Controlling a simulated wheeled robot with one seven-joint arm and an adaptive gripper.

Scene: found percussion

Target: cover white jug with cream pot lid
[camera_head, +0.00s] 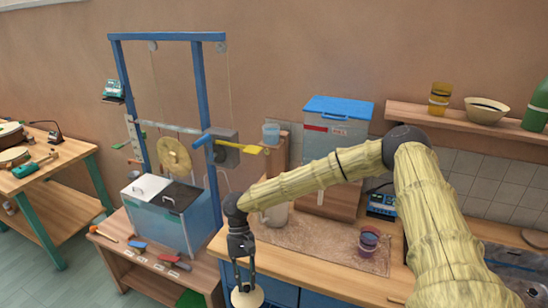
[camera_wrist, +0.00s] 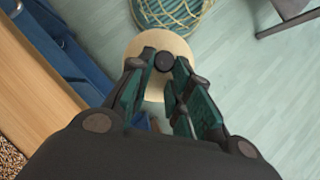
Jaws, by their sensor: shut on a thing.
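The cream pot lid (camera_head: 247,299) is a round pale disc with a dark knob. It shows below my fingers in the wrist view (camera_wrist: 150,46). My gripper (camera_head: 243,284) is shut on the lid's knob, and its fingertips (camera_wrist: 163,65) close around it. The lid hangs in front of the counter's blue cabinet front, over the floor side. A whitish vessel, likely the white jug (camera_head: 276,214), stands on the counter behind my forearm. My arm hides its upper part, so its mouth cannot be seen.
The wooden counter (camera_head: 325,279) carries a speckled mat (camera_head: 310,240), a purple-red pot (camera_head: 369,240) and a white box with a blue lid (camera_head: 337,135). A blue frame with a tank (camera_head: 162,215) stands left. A roped teal basket (camera_wrist: 172,12) is on the floor.

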